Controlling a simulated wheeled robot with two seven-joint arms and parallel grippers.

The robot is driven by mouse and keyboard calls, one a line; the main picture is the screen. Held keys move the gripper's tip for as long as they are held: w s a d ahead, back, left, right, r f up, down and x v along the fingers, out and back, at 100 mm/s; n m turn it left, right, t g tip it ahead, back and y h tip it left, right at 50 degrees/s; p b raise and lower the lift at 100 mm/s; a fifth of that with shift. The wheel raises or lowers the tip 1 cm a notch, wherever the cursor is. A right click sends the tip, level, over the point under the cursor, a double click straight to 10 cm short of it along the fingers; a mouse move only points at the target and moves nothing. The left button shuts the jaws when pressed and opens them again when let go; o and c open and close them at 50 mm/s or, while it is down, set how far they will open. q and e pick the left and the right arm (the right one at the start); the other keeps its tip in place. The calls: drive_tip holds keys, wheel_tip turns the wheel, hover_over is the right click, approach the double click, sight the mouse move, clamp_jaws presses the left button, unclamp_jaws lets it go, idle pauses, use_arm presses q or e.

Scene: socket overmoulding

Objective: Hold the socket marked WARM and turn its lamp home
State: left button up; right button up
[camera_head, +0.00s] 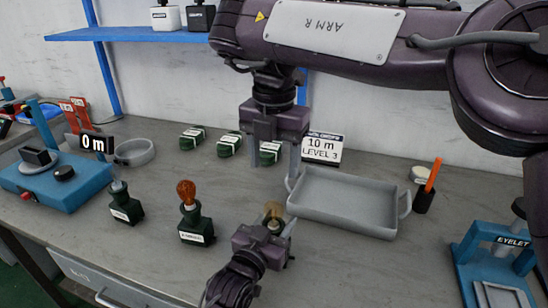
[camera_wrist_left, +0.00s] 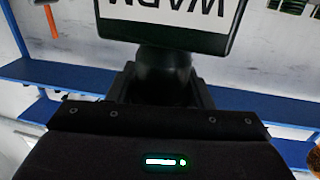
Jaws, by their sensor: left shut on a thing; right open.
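My left gripper (camera_head: 264,232) is shut on a dark socket, low in the centre of the head view. The left wrist view shows this socket (camera_wrist_left: 165,65) close up, with its white label reading WARM upside down. A small pale amber lamp (camera_head: 272,210) shows at the top of the held socket; how deep it sits cannot be told. My right gripper (camera_head: 271,160) is open and empty, pointing down above and behind the lamp, apart from it. A dark green socket with an amber lamp (camera_head: 187,193) stands to the left, and another dark green socket (camera_head: 125,208) stands farther left.
A grey tray (camera_head: 345,218) lies close right of the held socket. Several green packs (camera_head: 192,138) and a "10 m LEVEL 3" sign (camera_head: 321,149) stand behind. A blue machine (camera_head: 62,187) is at left, an orange marker in a holder (camera_head: 427,190) and blue eyelet press (camera_head: 497,262) at right.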

use_arm(q)
drive_tip(key=o, duration=1.1)
